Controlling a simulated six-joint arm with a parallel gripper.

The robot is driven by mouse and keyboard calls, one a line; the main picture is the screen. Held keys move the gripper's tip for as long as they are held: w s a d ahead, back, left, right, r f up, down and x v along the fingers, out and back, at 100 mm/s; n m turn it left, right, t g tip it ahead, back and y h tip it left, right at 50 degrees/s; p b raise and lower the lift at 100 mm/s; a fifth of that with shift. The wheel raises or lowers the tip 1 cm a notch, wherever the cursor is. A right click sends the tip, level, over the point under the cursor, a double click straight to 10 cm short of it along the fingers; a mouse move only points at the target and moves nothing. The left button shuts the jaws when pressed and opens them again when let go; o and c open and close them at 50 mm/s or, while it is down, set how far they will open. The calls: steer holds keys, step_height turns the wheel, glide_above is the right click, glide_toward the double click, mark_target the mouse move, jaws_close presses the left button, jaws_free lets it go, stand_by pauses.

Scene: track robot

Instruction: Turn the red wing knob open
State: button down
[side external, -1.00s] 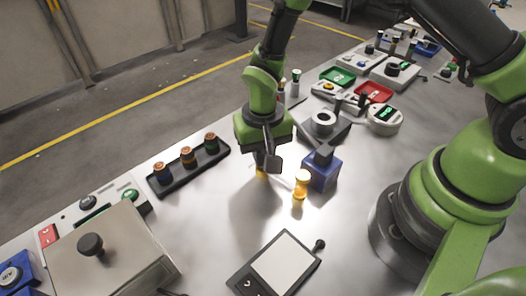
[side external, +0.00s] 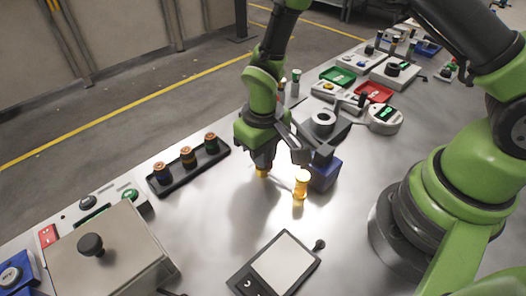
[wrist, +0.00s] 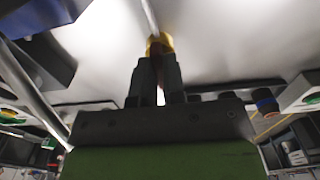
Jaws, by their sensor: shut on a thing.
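The yellow fitting (wrist: 160,42) shows just beyond the fingertips. The fingers hide most of the knob, so its angle cannot be told. In the side view the knob is hidden.
A gold cylinder (side external: 300,184) stands close to the right of my gripper, beside a blue block (side external: 325,174). A black tray (side external: 187,176) with several dark cylinders lies to the left. A flat tablet-like device (side external: 277,264) lies in front. Bare bench lies between.

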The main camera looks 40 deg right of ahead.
steer(key=c, duration=1.2)
jaws_free()
step_height(320, 180, up, 10)
steer(key=s+d+r+m+t+y, duration=0.1)
steer(key=s+d+r+t, duration=0.1)
steer(key=r, duration=0.4)
steer(key=s+d+r+m+t, duration=0.1)
steer(key=s+d+r, duration=0.15)
steer(key=r, duration=0.45)
steer(key=s+d+r+m+t+y, duration=0.1)
steer(key=s+r+t, duration=0.3)
steer(key=s, duration=0.6)
steer(key=shift+s+d+r+m, duration=0.35)
steer(key=shift+d+r+m, duration=0.15)
steer(key=shift+d+m, duration=0.15)
